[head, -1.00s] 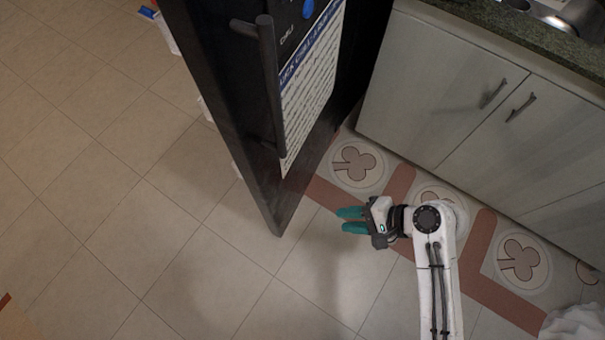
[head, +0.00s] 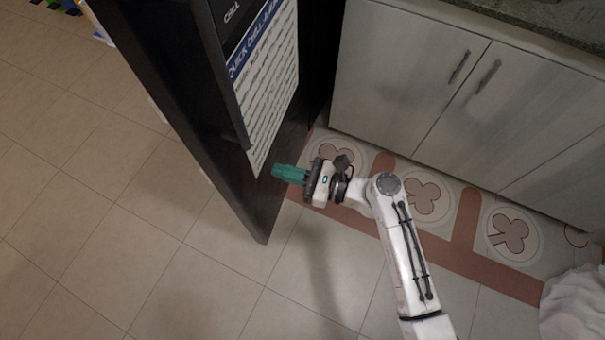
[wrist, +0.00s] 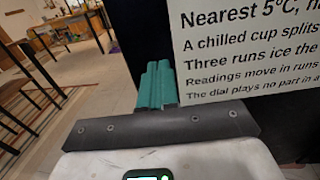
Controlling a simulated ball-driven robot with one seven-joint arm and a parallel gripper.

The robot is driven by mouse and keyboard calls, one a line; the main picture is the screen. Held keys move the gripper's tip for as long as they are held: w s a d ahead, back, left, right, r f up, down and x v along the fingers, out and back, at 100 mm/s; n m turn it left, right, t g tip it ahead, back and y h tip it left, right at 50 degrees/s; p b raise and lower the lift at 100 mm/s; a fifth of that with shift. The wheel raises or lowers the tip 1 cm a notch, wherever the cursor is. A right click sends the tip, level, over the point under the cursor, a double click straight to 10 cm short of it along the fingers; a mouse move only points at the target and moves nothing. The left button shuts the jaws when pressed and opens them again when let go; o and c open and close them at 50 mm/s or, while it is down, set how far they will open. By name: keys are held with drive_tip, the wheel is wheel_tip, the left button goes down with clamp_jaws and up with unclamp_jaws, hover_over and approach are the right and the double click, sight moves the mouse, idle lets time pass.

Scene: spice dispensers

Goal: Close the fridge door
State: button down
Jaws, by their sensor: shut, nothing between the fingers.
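The black fridge door (head: 190,110) stands open at the upper left of the head view, with a white text sheet (head: 262,95) on its face. My gripper (head: 276,172) has teal fingers, shut and empty, at the lower part of the door's face just below and right of the sheet. In the wrist view the teal fingers (wrist: 156,86) are together and point at the door, beside the sheet's left edge (wrist: 200,60). I cannot tell whether the fingertips touch the door. The fridge body is mostly hidden behind the door.
Pale cabinets (head: 410,80) with a counter (head: 540,25) stand at the right. Clover-patterned tiles (head: 425,195) run along their foot. A white cloth-like thing (head: 572,305) lies at the lower right.

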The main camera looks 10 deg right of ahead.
sight(243, 160)
drive_tip(key=x, duration=0.7)
drive_tip(key=shift+w+a, duration=0.1)
drive_tip(key=shift+a, duration=0.05)
